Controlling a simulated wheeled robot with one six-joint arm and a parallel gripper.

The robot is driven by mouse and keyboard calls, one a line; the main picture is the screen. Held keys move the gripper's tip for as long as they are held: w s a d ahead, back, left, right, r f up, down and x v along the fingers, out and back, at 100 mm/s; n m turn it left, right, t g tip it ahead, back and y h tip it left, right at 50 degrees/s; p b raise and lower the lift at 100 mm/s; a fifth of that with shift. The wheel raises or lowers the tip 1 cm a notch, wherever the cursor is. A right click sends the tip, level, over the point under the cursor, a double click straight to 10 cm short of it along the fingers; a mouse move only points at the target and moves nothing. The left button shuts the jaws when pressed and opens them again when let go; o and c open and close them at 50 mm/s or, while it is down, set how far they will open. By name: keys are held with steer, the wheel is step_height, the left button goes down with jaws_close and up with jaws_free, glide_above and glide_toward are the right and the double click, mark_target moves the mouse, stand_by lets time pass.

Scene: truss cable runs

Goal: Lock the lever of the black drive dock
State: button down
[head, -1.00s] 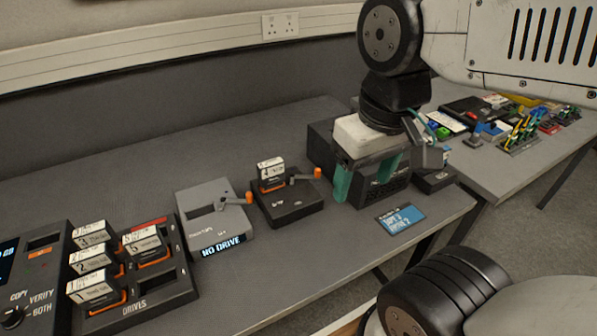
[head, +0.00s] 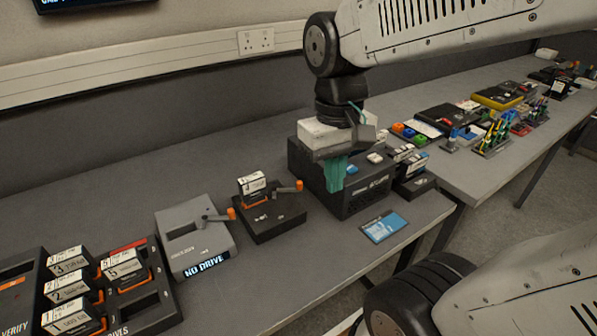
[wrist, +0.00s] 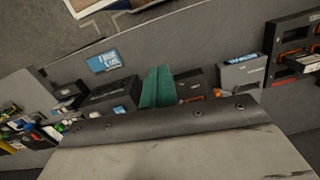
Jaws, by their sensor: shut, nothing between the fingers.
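The black drive dock (head: 272,226) sits on the grey bench with a white-labelled drive (head: 252,186) upright in it. Its grey lever (head: 283,190) extends to the right, past the drive, and ends in an orange tip (head: 299,186). My gripper (head: 336,188) has teal fingers pressed together with nothing between them. It hangs to the right of the dock, in front of a large black box, apart from the lever. In the wrist view my gripper (wrist: 158,88) is also shut; the black dock is partly hidden behind it and my wrist.
A grey dock (head: 188,238) reading NO DRIVE stands left of the black dock, with its own orange-tipped lever. The large black box (head: 366,200) stands close under my gripper. A blue card (head: 385,226) lies at the bench's front. Drive trays (head: 145,305) are at lower left.

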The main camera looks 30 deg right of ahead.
steer(key=w+d+f+m, duration=0.2)
steer(key=w+d, duration=0.1)
steer(key=w, duration=0.5)
steer(key=w+d+f+m+g+y, duration=0.1)
steer(key=w+d+f+m, duration=0.1)
steer(key=w, duration=0.7)
steer(key=w+d+f+m, duration=0.2)
steer(key=w+d+f, duration=0.2)
steer(key=w, duration=0.5)
steer(key=shift+d+f+m+y, duration=0.2)
steer(key=shift+d+m+y, duration=0.1)
steer(key=shift+d, duration=0.55)
steer(key=shift+f, duration=0.1)
steer(key=x, duration=0.9)
steer(key=shift+s+a+f, duration=0.1)
steer(key=shift+s+f, duration=0.1)
steer(key=shift+f, duration=0.15)
